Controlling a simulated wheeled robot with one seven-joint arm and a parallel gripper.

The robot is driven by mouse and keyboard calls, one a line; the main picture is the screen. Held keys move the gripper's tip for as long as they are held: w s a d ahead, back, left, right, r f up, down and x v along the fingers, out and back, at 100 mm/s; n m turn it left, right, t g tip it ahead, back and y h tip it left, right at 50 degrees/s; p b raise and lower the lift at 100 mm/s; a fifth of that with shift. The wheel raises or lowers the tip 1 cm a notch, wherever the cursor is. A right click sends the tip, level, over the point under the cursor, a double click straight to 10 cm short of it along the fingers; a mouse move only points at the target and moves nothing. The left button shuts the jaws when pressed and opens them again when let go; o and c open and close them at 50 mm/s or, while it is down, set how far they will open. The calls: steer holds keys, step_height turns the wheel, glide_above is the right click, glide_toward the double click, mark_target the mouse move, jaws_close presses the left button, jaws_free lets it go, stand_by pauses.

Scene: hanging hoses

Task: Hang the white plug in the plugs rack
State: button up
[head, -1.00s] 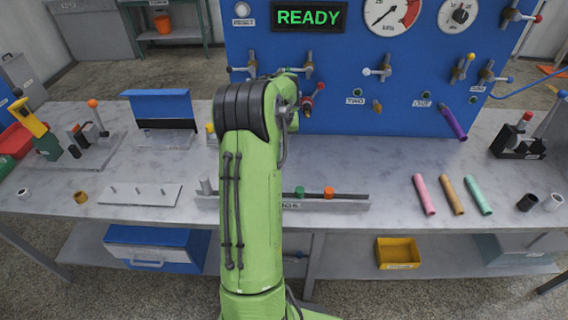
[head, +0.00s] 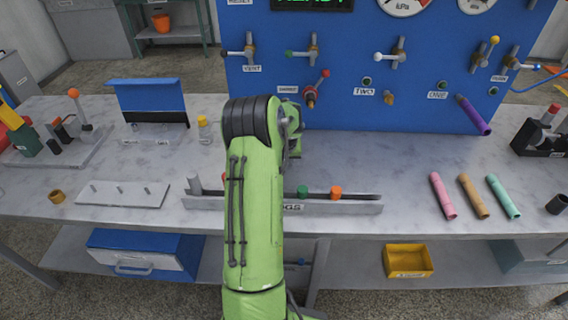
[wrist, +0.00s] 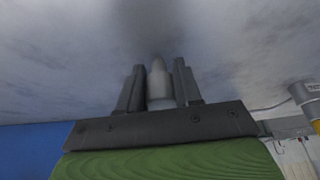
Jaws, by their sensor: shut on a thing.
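In the wrist view my gripper (wrist: 158,68) is shut on the white plug (wrist: 159,84), a pale grey-white piece with a narrowed tip pointing the same way as the fingers. The bench surface lies beyond the fingertips. In the head view the gripper and plug are hidden behind my green arm. The plugs rack (head: 345,208) is a long low grey bar near the front of the bench. A green plug (head: 302,192) and an orange plug (head: 336,192) sit in it, and a grey cylinder (head: 194,185) stands at its left end. My arm covers the middle-left of the rack.
A blue valve panel (head: 340,110) stands behind the bench. Pink (head: 443,195), tan (head: 473,195) and mint tubes (head: 503,196) lie right of the rack. A white pegged plate (head: 122,193) lies to its left. Bench (head: 380,165) between rack and panel is clear.

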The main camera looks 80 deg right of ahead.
steer(key=shift+f, duration=0.1)
steer(key=shift+f, duration=0.2)
steer(key=o, duration=1)
steer(key=shift+r, duration=0.15)
